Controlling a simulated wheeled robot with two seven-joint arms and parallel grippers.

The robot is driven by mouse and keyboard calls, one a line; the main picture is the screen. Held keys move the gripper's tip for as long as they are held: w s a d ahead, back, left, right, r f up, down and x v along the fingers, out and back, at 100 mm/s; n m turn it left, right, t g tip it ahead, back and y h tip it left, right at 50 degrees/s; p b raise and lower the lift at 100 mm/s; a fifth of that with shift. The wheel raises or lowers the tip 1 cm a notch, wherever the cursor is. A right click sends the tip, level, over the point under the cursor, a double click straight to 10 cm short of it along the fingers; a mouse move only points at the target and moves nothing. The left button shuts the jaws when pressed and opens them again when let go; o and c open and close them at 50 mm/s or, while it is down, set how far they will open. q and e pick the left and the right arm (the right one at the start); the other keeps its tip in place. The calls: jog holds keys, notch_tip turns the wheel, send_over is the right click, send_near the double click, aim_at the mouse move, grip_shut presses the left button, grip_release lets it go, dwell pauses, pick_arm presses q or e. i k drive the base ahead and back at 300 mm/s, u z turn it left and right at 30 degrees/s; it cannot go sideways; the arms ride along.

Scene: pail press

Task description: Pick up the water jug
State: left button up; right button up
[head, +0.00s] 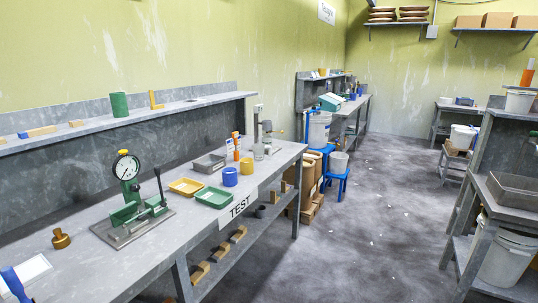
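Neither of my grippers is in view. I cannot make out a clear water jug. A large pale grey container (319,131) stands by the far end of the bench, with blue supports around it; I cannot tell whether it is a jug or a pail. A smaller grey pail (338,162) stands on a blue stool (335,182) in front of it.
The grey test bench (160,258) runs along the left, bearing a green gauge press (128,190), yellow tray (187,187), green tray (214,197) and blue cup (230,176). The grey floor (370,235) between benches is clear.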

aim_at(258, 149)
jog(key=z, duration=0.75)
jog(key=i, duration=0.8)
jog(key=z, duration=0.95)
jog(key=i, duration=2.05)
jog(key=u, duration=1.35)
jog(key=i, duration=0.5)
jog(key=u, duration=0.55)
